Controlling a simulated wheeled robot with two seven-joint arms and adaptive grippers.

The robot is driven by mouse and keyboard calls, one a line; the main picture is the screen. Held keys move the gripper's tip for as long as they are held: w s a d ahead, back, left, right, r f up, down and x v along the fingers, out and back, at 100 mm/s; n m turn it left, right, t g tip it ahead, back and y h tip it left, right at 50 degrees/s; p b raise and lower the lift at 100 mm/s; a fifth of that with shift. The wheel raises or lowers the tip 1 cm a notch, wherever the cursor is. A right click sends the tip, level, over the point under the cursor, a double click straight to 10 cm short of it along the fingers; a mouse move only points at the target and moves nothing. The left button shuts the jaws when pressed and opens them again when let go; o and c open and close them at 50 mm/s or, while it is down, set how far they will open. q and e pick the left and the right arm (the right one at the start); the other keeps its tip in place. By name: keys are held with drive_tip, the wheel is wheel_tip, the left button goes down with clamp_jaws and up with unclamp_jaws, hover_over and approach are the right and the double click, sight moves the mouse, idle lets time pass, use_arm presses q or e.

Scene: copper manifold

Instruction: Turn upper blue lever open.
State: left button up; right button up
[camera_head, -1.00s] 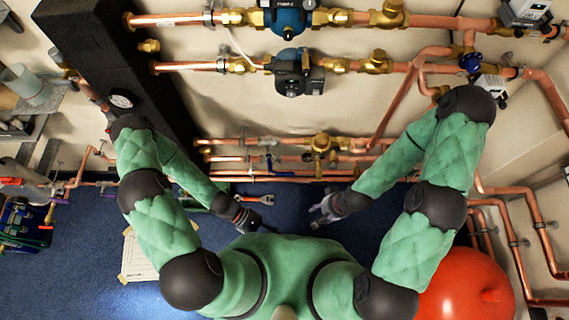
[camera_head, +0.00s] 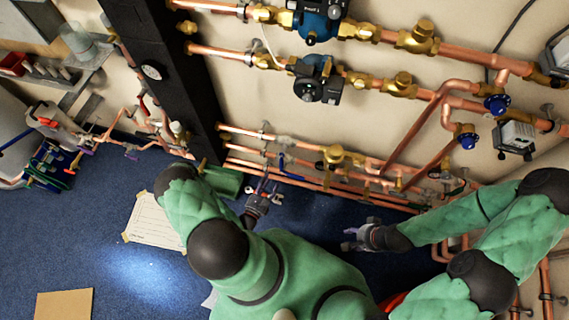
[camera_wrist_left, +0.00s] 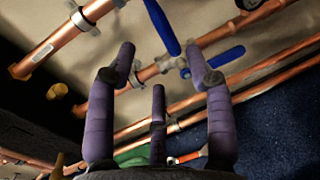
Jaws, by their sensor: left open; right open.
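A blue lever (camera_head: 282,161) shows on the low copper pipes in the head view. The left wrist view shows two blue levers: one (camera_wrist_left: 161,25) slants steeply at the top middle, the other (camera_wrist_left: 221,57) lies flatter to its right. My left gripper (camera_head: 264,186) is below the low pipes. Its fingers (camera_wrist_left: 159,62) are spread and empty, with the levers beyond and between the tips and to the right; contact is not visible. My right gripper (camera_head: 352,239) is open and empty over the blue floor, well right of the levers.
Copper pipes (camera_head: 375,178) run along the wall's foot. A dark column (camera_head: 165,85) stands left of them. Pumps (camera_head: 317,78) and brass valves are higher up. A wrench (camera_head: 278,194) lies on the floor near my left gripper.

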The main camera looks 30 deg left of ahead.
sight(281, 162)
use_arm(q)
drive_tip(key=w+b, duration=0.2)
drive_tip(key=w, duration=0.8)
drive_tip(key=shift+a, duration=0.15)
clamp_jaws()
